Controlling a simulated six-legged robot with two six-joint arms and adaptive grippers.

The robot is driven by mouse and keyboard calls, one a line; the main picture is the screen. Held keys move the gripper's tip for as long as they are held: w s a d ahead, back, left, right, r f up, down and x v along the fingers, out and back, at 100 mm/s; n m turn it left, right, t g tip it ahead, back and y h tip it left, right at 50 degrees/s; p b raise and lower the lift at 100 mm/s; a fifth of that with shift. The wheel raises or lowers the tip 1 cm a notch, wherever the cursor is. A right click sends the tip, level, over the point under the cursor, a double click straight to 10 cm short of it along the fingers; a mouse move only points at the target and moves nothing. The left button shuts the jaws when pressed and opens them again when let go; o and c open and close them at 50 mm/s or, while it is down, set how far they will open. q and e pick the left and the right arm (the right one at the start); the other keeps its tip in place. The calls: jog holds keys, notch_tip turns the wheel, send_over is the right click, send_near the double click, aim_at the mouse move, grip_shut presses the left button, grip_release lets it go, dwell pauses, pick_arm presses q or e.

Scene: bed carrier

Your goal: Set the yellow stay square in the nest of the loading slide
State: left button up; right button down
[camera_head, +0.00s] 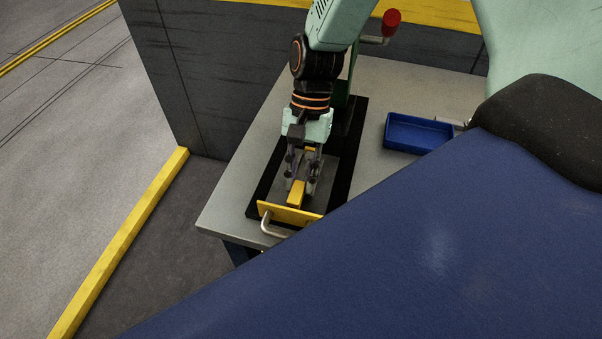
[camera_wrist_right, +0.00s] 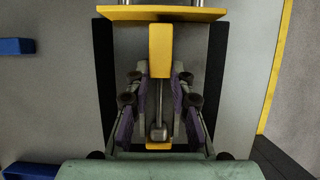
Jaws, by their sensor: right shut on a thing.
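The yellow stay (camera_head: 296,193) is a yellow block over the grey loading slide. In the right wrist view the stay (camera_wrist_right: 160,48) is centred and lies in line with the slide. My right gripper (camera_head: 303,180) points down, with its fingers closed on the stay's two sides; in the wrist view its fingertips (camera_wrist_right: 160,72) flank the block's near end. A metal rod with a rounded end (camera_wrist_right: 158,132) shows between the fingers. The slide has a yellow front plate (camera_head: 288,213) and a metal handle. The nest and the stay's underside are hidden, so I cannot tell whether it is seated. My left gripper is not in view.
The slide's black base (camera_head: 258,188) lies on a grey table (camera_head: 222,207). A blue tray (camera_head: 418,132) stands to the right. A red knob (camera_head: 391,20) is behind. A large blue surface (camera_head: 400,250) covers the lower right. A dark wall (camera_head: 180,80) stands behind the table.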

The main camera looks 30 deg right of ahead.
jog(key=shift+a, duration=0.15)
jog(key=shift+f, duration=0.2)
jog(key=c, duration=1.1)
grip_release()
jog(key=shift+w+r, duration=0.1)
jog(key=shift+r, duration=0.1)
jog(key=v, duration=1.1)
jog(key=shift+r, duration=0.3)
